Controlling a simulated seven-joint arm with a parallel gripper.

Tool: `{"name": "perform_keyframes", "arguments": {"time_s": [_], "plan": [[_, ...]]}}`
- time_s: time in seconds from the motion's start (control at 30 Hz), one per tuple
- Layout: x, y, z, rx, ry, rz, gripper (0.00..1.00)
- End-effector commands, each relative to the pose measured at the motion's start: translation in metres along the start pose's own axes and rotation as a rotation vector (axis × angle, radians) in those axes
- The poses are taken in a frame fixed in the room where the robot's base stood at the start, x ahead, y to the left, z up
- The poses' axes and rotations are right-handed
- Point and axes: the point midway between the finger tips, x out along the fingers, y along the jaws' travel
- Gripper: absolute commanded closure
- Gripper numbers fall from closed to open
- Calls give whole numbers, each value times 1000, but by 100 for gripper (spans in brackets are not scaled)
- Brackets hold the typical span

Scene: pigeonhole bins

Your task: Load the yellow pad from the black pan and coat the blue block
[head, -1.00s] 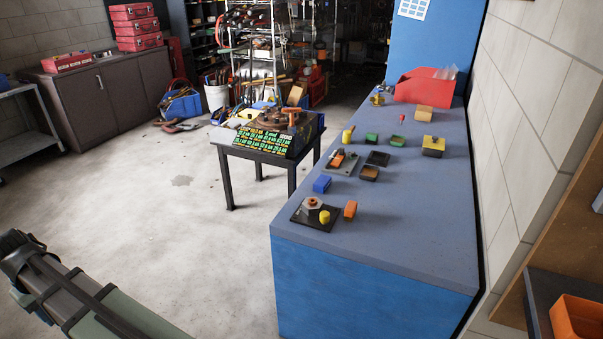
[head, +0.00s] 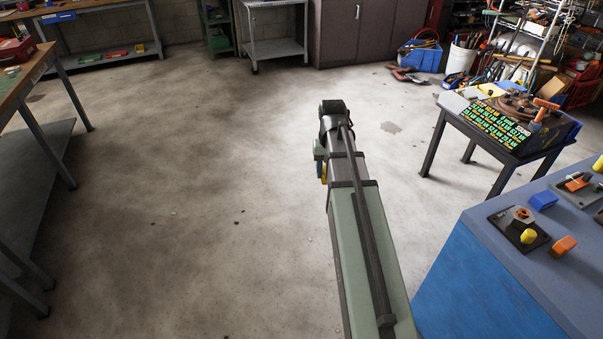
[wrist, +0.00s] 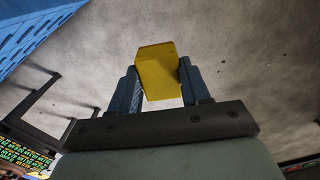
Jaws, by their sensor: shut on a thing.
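My gripper (wrist: 159,76) is shut on a yellow block-shaped thing, which looks like the yellow pad (wrist: 158,72), with a finger on each side. In the head view the gripper (head: 320,168) is mostly hidden behind my arm, out over open floor, left of the blue bench. A bit of yellow and orange shows there. The blue block (head: 543,200) lies on the bench at the right, apart from the gripper. A dark edge (head: 599,216) at the right border may be the black pan; it is cut off, so I cannot tell.
A black plate (head: 505,231) carries a hex nut and a yellow cylinder (head: 528,236) near the bench's corner. An orange block (head: 563,246) lies beside it. A grey tray (head: 571,198) sits farther back. A small table (head: 470,125) stands behind.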

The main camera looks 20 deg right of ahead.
Motion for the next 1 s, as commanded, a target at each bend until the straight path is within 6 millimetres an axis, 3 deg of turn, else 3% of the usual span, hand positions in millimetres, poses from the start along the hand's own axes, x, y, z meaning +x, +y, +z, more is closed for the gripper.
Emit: {"name": "perform_keyframes", "arguments": {"time_s": [0.03,0.53,1.0], "plan": [[0,18,-2,28,0,0,89],[-4,170,-4,266,1,0,89],[-11,322,15,489,2,1,89]]}}
